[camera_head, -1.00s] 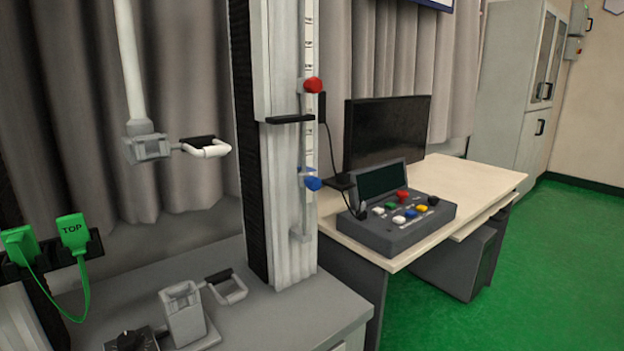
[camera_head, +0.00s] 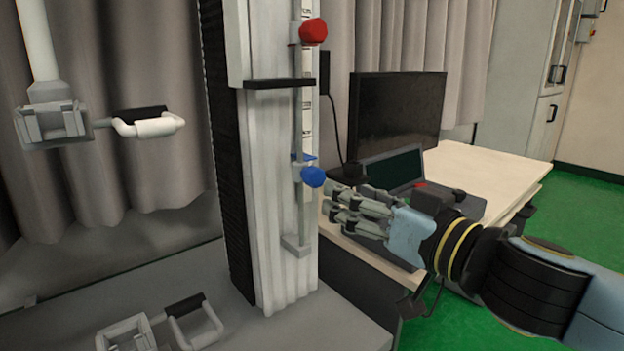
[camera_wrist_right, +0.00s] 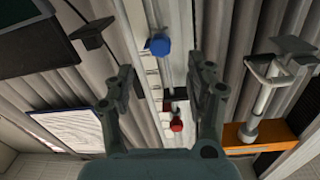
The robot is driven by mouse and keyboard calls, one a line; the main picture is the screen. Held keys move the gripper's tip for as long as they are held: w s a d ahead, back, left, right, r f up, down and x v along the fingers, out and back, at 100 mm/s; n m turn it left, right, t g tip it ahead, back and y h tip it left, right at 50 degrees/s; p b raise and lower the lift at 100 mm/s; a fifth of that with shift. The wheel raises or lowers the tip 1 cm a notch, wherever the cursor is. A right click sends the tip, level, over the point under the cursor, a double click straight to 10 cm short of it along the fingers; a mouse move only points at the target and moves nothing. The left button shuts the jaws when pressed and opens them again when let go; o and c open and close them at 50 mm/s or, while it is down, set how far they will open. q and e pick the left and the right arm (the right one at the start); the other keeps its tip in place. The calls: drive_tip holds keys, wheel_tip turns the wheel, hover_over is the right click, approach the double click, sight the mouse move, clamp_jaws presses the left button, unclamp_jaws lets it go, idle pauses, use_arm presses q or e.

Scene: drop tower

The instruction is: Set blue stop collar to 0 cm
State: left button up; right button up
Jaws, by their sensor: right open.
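The blue stop collar (camera_head: 311,176) sits on the thin vertical rod (camera_head: 299,125) along the scale on the light column (camera_head: 276,200). The red collar (camera_head: 312,31) is higher on the same rod. My right gripper (camera_head: 330,202) is open and empty, just right of and slightly below the blue collar, apart from it in the head view. In the right wrist view the blue knob (camera_wrist_right: 159,44) shows beyond the gap between the open fingers (camera_wrist_right: 168,80), and the red knob (camera_wrist_right: 176,124) shows between them. My left gripper is not in view.
A desk (camera_head: 480,165) with a monitor (camera_head: 396,115) and a control box (camera_head: 465,204) stands right of the column, partly behind my right arm. An upper grip with a white handle (camera_head: 150,127) hangs at left. A lower grip (camera_head: 130,332) stands on the base.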

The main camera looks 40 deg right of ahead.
sight(318, 180)
drive_tip(key=w+p, duration=0.2)
drive_tip(key=w, duration=0.7)
drive_tip(key=shift+w+a+r, duration=0.1)
drive_tip(key=shift+w+a, duration=0.05)
drive_tip(key=shift+w, duration=0.4)
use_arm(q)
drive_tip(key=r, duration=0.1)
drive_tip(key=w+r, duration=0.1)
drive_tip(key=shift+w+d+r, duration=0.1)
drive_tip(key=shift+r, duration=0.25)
use_arm(e)
drive_tip(key=shift+c, duration=0.3)
clamp_jaws()
